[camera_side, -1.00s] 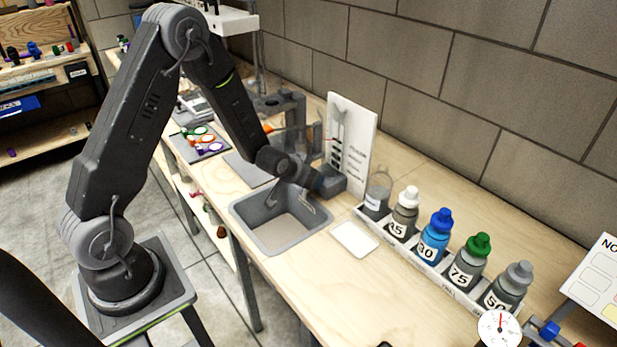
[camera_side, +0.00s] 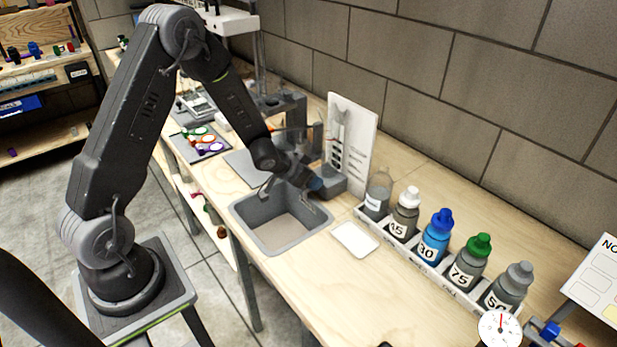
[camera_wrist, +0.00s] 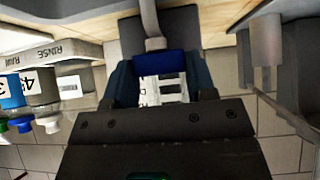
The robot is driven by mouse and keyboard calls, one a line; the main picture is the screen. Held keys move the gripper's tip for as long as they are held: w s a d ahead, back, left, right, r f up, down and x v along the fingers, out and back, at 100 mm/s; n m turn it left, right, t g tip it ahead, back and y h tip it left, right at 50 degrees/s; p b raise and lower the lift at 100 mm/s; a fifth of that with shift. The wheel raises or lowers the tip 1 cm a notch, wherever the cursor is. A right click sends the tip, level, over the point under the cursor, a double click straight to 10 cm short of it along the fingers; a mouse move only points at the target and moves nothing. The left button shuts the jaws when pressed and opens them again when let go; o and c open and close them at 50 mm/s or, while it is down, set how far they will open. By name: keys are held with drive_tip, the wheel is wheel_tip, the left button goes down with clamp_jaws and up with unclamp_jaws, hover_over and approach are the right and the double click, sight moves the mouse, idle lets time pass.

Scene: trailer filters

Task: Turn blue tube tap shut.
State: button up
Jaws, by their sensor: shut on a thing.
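My gripper (camera_side: 316,184) is over the back right side of the sink, in front of the upright white board. In the wrist view my gripper (camera_wrist: 160,84) has a finger on each side of a blue part (camera_wrist: 165,64), and it is shut on this part, which I take to be the blue tap. A grey stem (camera_wrist: 152,22) runs from the blue part toward the top of that view. A white piece with dark marks (camera_wrist: 163,92) shows between the fingers. My gripper hides most of the tap in the side view, so its turn angle cannot be read.
The grey sink (camera_side: 240,213) is below. The white board (camera_side: 361,143) stands close behind. A labelled bottle rack (camera_side: 405,258) is to the right, with a blue-capped bottle (camera_side: 435,237). A white pad (camera_side: 355,240) lies in front of it. The bench's front right is mostly clear.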

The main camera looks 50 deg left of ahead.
drive_tip(key=o, duration=0.9)
drive_tip(key=shift+o, duration=0.2)
drive_tip(key=v, duration=1.4)
drive_tip(key=s+d+r+n+y, duration=0.1)
drive_tip(key=s+d+r+y, duration=0.2)
drive_tip(key=r, duration=0.6)
drive_tip(key=s+d+r+g+h, duration=0.1)
drive_tip(key=s+d+r, duration=0.2)
drive_tip(key=s, duration=0.3)
drive_tip(key=s+d+r+g+h, duration=0.1)
drive_tip(key=s+d+r+g, duration=0.1)
drive_tip(key=s+d, duration=0.4)
drive_tip(key=shift+s+d+r+m+h, duration=0.25)
drive_tip(key=shift+s+r+m+h, duration=0.2)
drive_tip(key=shift+s, duration=0.3)
